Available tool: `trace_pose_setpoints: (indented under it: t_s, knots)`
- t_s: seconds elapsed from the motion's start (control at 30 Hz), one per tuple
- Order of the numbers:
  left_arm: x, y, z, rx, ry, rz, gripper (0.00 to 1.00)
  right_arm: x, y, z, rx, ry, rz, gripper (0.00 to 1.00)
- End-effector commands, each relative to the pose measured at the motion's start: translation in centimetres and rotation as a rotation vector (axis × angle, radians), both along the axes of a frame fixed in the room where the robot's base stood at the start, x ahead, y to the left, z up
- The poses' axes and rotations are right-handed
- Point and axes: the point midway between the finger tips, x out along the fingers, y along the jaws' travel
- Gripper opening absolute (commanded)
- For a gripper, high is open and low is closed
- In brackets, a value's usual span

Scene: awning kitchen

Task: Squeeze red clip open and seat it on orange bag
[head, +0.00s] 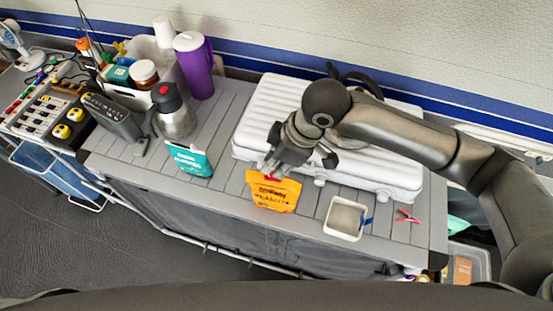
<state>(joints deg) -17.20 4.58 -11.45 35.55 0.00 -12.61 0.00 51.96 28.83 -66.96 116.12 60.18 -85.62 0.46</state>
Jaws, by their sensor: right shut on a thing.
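The orange bag (273,194) stands near the front edge of the grey slatted counter, with dark print on its front. The red clip (270,177) shows as a small red piece at the bag's top edge, mostly hidden by the gripper. My right gripper (272,170) reaches in from the right, points down at the bag's top and is shut on the red clip. I cannot tell whether the clip's jaws are around the bag's edge or only touching it. My left gripper is not in view.
A white ribbed case (255,129) lies behind the bag, under my arm. A teal bag (190,160), a steel jug (175,117) and a purple tumbler (195,68) stand left. A white square dish (345,218) and a pinkish-red clip (407,216) lie right.

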Motion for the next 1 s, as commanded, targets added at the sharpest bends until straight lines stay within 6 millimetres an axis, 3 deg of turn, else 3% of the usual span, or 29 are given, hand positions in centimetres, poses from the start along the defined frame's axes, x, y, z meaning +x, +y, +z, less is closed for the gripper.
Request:
trace_pose_setpoints:
  t_s: [0.87,0.9,1.0]
  knots:
    - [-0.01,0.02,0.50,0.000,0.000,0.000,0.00,0.20,-0.09,-0.57,-0.001,-0.001,0.001,0.08]
    - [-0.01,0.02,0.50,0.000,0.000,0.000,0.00,0.20,-0.09,-0.57,-0.001,-0.001,0.001,0.21]
    - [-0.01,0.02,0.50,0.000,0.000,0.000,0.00,0.20,-0.08,-0.56,-0.001,-0.001,0.001,0.34]
